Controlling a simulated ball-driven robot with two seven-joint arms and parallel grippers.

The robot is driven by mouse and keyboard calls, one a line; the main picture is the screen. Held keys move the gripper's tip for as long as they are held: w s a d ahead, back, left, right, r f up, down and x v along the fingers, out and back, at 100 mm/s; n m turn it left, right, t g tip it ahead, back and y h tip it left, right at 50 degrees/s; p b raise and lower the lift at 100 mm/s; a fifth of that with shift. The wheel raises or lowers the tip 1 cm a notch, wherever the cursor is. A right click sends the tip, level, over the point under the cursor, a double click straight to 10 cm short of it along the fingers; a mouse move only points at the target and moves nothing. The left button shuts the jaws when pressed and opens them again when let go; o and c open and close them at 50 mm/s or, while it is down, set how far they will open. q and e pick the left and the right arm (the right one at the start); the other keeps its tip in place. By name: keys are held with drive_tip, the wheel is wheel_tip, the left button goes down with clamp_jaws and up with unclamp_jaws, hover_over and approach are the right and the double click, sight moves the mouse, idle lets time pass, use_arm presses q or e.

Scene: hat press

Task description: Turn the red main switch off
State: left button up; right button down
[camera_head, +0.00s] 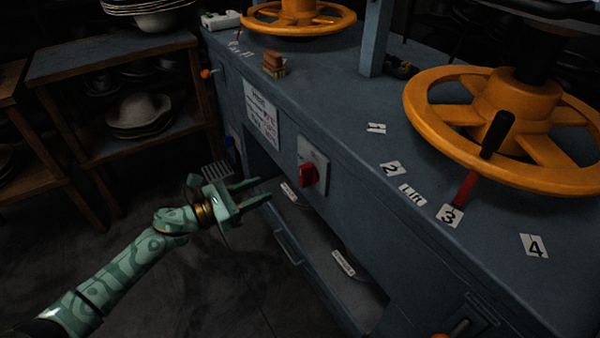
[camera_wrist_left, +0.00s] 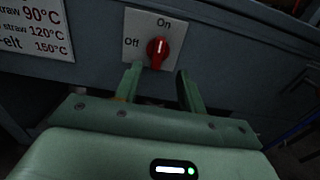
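The red main switch (camera_head: 308,176) sits on a pale plate on the front of the blue-grey press bench. In the left wrist view the red knob (camera_wrist_left: 157,51) points up, its white mark toward "On"; "Off" is printed to its left. My left gripper (camera_head: 263,190) is open and empty, in front of the bench and left of the switch in the head view. In the left wrist view its two fingers (camera_wrist_left: 157,80) point at the plate, with the knob just beyond and between their tips. My right gripper is not in view.
A temperature sign (camera_head: 262,113) is on the bench front left of the switch. Orange handwheels (camera_head: 440,92) and number labels (camera_head: 449,215) are on the bench top. An open shelf (camera_head: 362,300) lies below the switch. Wooden racks with hats (camera_head: 138,112) stand at left.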

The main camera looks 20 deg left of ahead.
sight(300, 172)
use_arm(q)
drive_tip(key=b+x, duration=0.2)
drive_tip(key=x, duration=0.9)
drive_tip(key=shift+f, duration=0.15)
drive_tip(key=shift+w+d, duration=0.3)
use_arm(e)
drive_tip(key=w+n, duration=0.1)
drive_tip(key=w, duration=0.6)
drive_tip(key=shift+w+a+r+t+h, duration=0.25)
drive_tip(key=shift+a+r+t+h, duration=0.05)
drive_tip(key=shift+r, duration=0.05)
use_arm(q)
drive_tip(key=shift+c, duration=0.3)
clamp_jaws()
